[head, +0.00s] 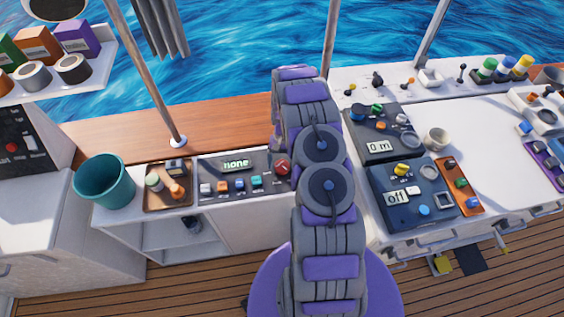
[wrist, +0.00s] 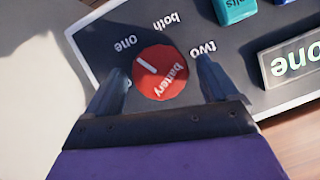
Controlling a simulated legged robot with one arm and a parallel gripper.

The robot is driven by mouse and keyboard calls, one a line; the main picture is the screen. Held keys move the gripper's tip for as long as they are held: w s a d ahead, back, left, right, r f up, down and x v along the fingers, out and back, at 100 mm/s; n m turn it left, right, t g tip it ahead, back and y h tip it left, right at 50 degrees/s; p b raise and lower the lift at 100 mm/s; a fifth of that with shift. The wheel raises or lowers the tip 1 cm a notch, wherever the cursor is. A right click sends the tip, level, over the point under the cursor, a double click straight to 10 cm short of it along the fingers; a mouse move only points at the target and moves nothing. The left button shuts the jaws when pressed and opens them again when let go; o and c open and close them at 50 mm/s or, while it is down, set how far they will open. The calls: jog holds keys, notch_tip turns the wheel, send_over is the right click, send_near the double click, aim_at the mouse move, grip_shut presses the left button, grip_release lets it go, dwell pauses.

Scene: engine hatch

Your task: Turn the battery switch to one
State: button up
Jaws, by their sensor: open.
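The battery switch is a round red knob (wrist: 165,85) on a dark panel, with a white line pointing to the upper left. Around it are the words "one", "both" and "two", and a further label is mostly hidden by my left finger. The line points roughly to the "one" side; I cannot tell if it lines up exactly. My gripper (wrist: 162,68) is open, with one finger on each side of the knob; contact is unclear. In the head view, the red knob (head: 282,167) sits at the panel's right end beside my arm, and my fingers are hard to make out.
The panel's display (head: 237,163) reads "none", above several coloured buttons. A wooden tray (head: 155,203) with small items and a teal bucket (head: 104,182) stand to the left. Panels reading "0 m" (head: 380,147) and "off" (head: 396,196) lie right of my arm.

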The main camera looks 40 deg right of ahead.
jog(key=p+v, duration=0.1)
jog(key=v, duration=1.6)
jog(key=shift+p, duration=0.4)
jog(key=shift+w+d+r, duration=0.1)
jog(key=shift+w, duration=0.05)
jog(key=s+a+r+n+h, duration=0.1)
jog(key=s+a+r, duration=0.2)
jog(key=a+r, duration=0.35)
jog(key=s+a+r+n+b, duration=0.1)
jog(key=s+a+r+n, duration=0.1)
jog(key=s+a+r, duration=0.4)
jog(key=s+a+r+n+h, duration=0.1)
jog(key=a+r, duration=0.4)
jog(key=r, duration=0.3)
jog(key=s+a+r+n, duration=0.1)
jog(key=s+a, duration=0.2)
jog(key=s, duration=0.5)
jog(key=s+a+r+n+t, duration=0.1)
jog(key=s+a, duration=0.2)
jog(key=s, duration=0.6)
jog(key=s+a+n+h+b, duration=0.1)
jog(key=s+a, duration=0.3)
jog(key=s, duration=0.4)
jog(key=shift+s+r+n+t, duration=0.3)
jog(key=shift+s+r+n, duration=0.1)
jog(key=shift+n, duration=0.2)
